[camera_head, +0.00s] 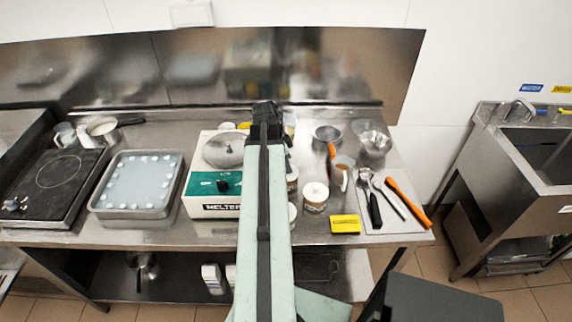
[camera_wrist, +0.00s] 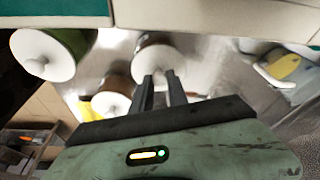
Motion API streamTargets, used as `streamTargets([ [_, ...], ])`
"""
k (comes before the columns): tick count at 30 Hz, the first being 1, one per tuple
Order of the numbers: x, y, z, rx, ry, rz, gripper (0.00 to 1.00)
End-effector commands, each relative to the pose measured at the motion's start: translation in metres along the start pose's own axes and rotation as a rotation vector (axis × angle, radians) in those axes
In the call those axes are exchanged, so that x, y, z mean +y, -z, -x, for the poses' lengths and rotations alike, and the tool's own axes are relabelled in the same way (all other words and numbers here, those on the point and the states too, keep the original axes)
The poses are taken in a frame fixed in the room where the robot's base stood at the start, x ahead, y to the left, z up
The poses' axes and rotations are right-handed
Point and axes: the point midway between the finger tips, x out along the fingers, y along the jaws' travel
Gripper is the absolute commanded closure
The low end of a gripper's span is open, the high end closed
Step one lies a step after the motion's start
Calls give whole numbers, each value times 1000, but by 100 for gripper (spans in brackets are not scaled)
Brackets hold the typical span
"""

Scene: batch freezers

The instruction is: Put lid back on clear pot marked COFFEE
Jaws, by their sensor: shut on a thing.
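My gripper (camera_wrist: 160,76) reaches in from the bottom of the wrist view. Its fingers are shut on the knob of a round white lid (camera_wrist: 155,56). A dark-sided pot shows just behind this lid; I cannot tell whether the lid touches it. Two more white-lidded pots stand near: a green-sided one (camera_wrist: 76,42) at left and a brown one (camera_wrist: 112,98) at lower left. In the head view my arm hides the gripper's fingers and the held lid. A white-lidded pot (camera_head: 315,196) stands right of my arm. No COFFEE marking is readable.
The melter (camera_head: 215,185) stands left of my arm. A yellow sign (camera_head: 346,224), utensils on a board (camera_head: 380,202) and metal bowls (camera_head: 373,142) are at right. A tray (camera_head: 136,186) and a hob (camera_head: 52,178) are farther left. Some bare steel counter lies along the front.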

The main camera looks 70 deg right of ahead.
Motion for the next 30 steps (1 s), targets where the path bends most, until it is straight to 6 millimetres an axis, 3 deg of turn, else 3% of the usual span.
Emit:
streamTargets([
  [11, 0, 0, 0, 0, 0, -1, 100],
  [12, 0, 0, 0, 0, 0, -1, 72],
  [14, 0, 0, 0, 0, 0, -1, 56],
  [21, 0, 0, -1, 0, 0, -1, 55],
  [24, 0, 0, -1, 0, 0, -1, 33],
  [30, 0, 0, -1, 0, 0, -1, 33],
])
